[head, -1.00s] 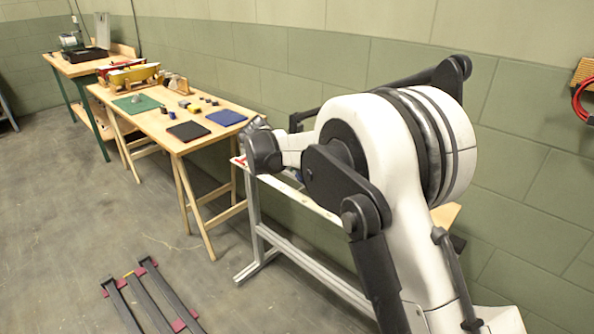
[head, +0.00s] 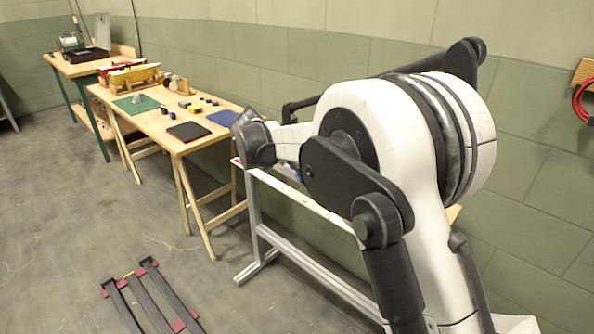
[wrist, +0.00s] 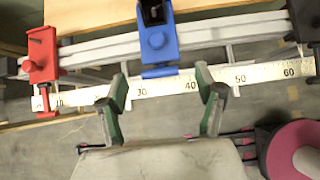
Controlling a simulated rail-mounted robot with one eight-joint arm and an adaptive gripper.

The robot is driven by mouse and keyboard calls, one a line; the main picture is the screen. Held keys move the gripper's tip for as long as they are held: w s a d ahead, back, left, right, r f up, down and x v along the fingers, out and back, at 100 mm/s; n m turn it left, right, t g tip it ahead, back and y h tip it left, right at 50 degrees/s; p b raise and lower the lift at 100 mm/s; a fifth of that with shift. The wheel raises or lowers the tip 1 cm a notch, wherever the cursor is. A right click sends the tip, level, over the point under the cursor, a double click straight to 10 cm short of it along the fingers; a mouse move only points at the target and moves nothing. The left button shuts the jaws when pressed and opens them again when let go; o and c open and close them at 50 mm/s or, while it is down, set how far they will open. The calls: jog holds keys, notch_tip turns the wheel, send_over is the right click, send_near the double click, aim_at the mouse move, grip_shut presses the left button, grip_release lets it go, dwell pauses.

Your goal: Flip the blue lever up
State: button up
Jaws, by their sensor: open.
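In the wrist view, the blue lever (wrist: 158,40) sits on its mount on the rail at the top centre, with a dark part above it. Its upright or tilted position cannot be told from this angle. My gripper (wrist: 162,80) is open and empty, its green-lined fingers spread below the lever on either side of its line. A gap shows between the fingers and the blue body.
A red lever (wrist: 42,62) is at the left of the rail and a black one (wrist: 305,22) at the right. A numbered ruler strip (wrist: 185,84) runs along the rail. A wooden table (head: 160,125) with mats and small objects stands farther left.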

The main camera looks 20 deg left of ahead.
jog(key=v, duration=0.8)
jog(key=shift+r, duration=0.1)
